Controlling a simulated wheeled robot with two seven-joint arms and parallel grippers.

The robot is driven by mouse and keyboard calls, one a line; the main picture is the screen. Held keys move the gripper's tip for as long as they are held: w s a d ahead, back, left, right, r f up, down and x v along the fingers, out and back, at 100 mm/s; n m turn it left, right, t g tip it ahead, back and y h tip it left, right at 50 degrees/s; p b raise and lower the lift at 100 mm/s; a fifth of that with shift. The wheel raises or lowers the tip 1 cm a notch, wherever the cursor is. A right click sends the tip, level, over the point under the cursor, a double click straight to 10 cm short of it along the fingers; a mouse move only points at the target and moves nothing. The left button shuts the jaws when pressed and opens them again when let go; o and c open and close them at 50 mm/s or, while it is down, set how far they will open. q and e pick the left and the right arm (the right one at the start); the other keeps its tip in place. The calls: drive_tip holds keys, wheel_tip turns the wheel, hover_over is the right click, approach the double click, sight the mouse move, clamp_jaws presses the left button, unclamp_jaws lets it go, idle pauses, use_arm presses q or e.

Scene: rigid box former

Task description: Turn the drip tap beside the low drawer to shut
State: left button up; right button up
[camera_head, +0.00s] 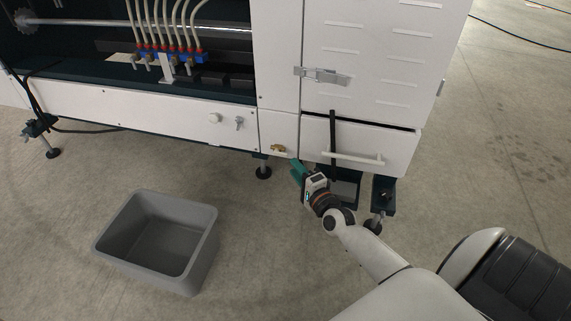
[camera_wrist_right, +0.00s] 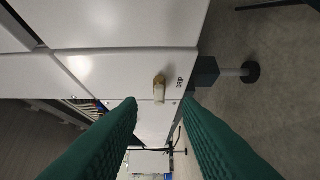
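The drip tap (camera_head: 278,148) is a small brass fitting on the white lower panel, just left of the low drawer (camera_head: 398,150). In the right wrist view the tap (camera_wrist_right: 159,86) shows near the middle, beside small dark lettering that seems to read "drip". I cannot tell how far its handle is turned. My right gripper (camera_head: 297,168) is just below and right of the tap, apart from it. In the right wrist view its two green fingers (camera_wrist_right: 160,103) are spread, with nothing between them and the tap beyond their tips. My left gripper is not in view.
The drawer has a white bar handle (camera_head: 352,159), and a black strap (camera_head: 333,140) hangs down its front. Machine feet (camera_head: 263,172) stand below the panel. A grey open bin (camera_head: 205,250) sits on the floor at left. The floor between bin and gripper is clear.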

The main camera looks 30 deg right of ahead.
sight(284, 155)
drive_tip(key=shift+w+d+b, duration=0.15)
drive_tip(key=shift+w+b, duration=0.75)
drive_tip(key=shift+w, duration=1.85)
clamp_jaws()
